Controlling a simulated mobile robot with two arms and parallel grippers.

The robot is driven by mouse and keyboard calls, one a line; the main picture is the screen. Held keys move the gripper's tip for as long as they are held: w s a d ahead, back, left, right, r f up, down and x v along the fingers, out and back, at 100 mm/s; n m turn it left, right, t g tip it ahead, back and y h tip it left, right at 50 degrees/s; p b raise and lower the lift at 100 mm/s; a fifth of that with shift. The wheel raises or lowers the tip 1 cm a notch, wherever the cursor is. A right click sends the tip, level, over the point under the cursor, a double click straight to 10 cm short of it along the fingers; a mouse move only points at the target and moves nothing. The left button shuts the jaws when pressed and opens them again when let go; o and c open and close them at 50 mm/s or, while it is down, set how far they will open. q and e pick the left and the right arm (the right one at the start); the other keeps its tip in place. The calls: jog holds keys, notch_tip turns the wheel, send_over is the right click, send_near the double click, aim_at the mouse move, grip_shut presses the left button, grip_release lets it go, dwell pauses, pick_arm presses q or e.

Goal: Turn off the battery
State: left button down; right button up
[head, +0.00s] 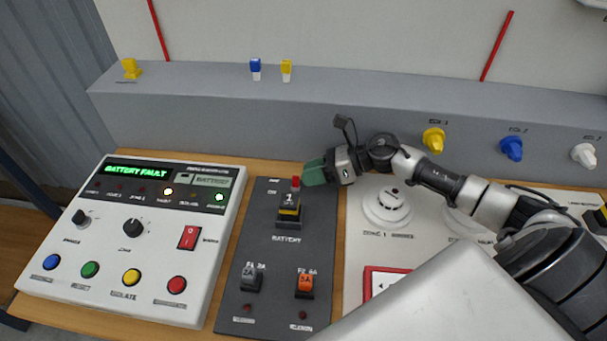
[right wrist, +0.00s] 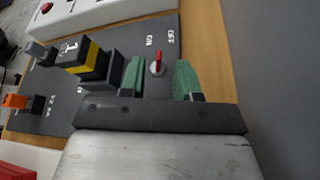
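The battery switch is a small lever with a red tip (head: 296,182) on the dark panel (head: 258,240), just behind the black-and-yellow battery block (head: 289,210). In the right wrist view the red lever (right wrist: 158,62) stands beside white ON and OFF marks. I cannot tell which way it leans. My right gripper (head: 313,173) is beside the lever, at its right in the head view. In the right wrist view its green fingers (right wrist: 160,80) are apart, one on each side of the lever's line, with no visible grip on it. My left gripper is not in view.
A white control box (head: 130,240) at left shows BATTERY FAULT in green. Grey and orange fuses (head: 305,284) sit at the dark panel's front. A grey ledge (head: 220,110) with coloured valves rises behind. A white panel with round detectors (head: 388,207) lies under my right arm.

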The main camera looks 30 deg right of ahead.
jog(key=v, duration=0.5)
jog(key=shift+s, duration=0.1)
dwell(0.5)
